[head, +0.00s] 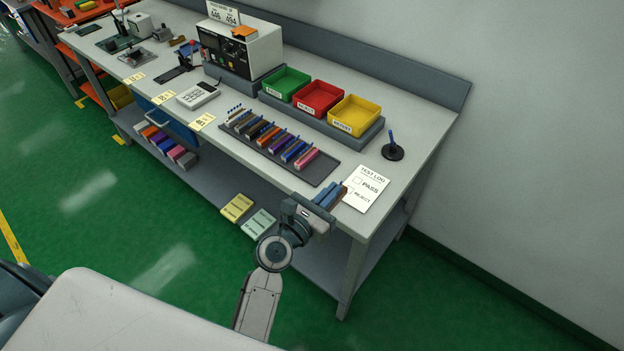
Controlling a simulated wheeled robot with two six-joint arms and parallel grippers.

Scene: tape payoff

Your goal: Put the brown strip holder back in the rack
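My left gripper (329,197) is at the front edge of the bench, near its right end. Its blue fingers are shut on the brown strip holder (341,198), which is largely hidden behind them. The holder is beside the test log sheet, right of and in front of the rack. The rack (319,174) is a dark flat tray on the bench. It holds a row of several coloured strip holders (269,137) with blue tips, from pale ones at the left to pink at the right. A bare strip of tray shows at its right end. My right gripper is not in view.
Green (287,83), red (319,97) and yellow (354,114) bins stand behind the rack. A pen in a round black stand (393,151) is at the right, behind the test log sheet (367,187). A calculator-like device (198,95) lies left of the rack.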

